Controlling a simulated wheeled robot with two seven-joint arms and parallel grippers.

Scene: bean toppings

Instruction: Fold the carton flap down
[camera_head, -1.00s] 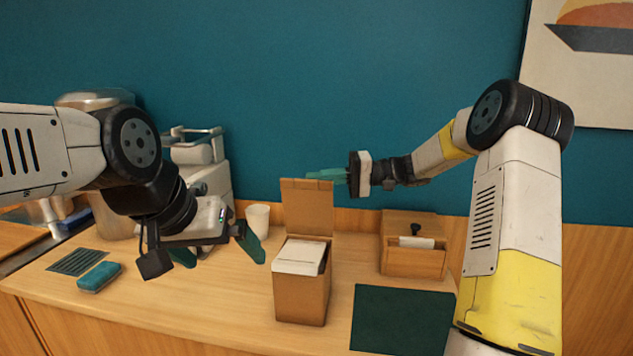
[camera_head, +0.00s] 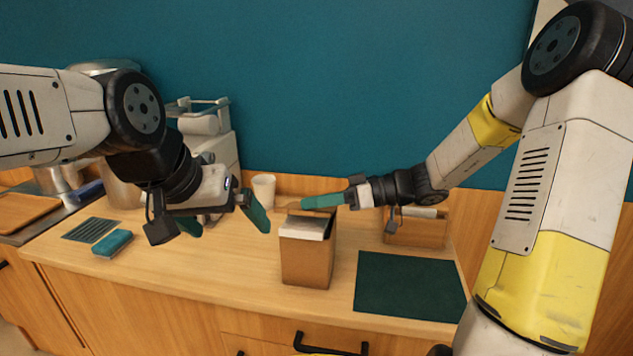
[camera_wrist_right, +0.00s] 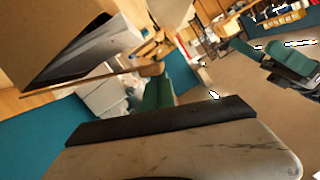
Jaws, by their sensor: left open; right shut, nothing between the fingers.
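In the right wrist view the carton (camera_wrist_right: 45,35) fills the upper left, close to the green fingers (camera_wrist_right: 157,92). My left gripper (camera_head: 223,219) is open and empty, left of the carton.
A dark green mat (camera_head: 408,285) lies right of the carton, with a wooden box (camera_head: 417,232) behind it. A white cup (camera_head: 264,190) stands behind the carton. A teal sponge (camera_head: 112,243) lies at the left. The counter in front of the sponge is clear.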

